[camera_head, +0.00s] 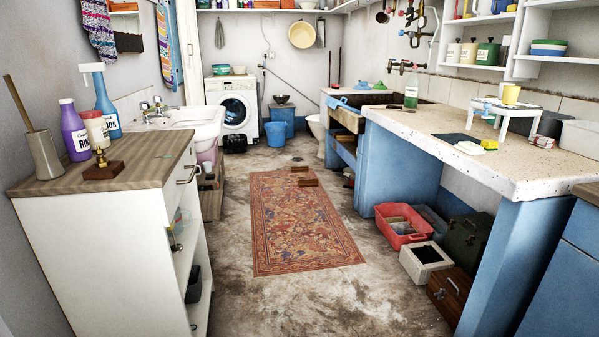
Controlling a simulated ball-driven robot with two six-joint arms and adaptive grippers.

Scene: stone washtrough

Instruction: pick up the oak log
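I cannot pick out the oak log with certainty. Two small brown wooden-looking pieces lie near the far end of the patterned rug (300,215). The nearer brown piece (308,183) rests on the rug. The farther brown piece (299,169) lies at the rug's far edge. Both are too small to tell whether either is an oak log. Neither of my grippers shows in the head view.
A white cabinet (110,250) with bottles on its wooden top stands at the left. A stone counter (490,160) on blue supports runs along the right. A red bin (402,228) and a wooden box (450,290) sit below it. The middle floor is free.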

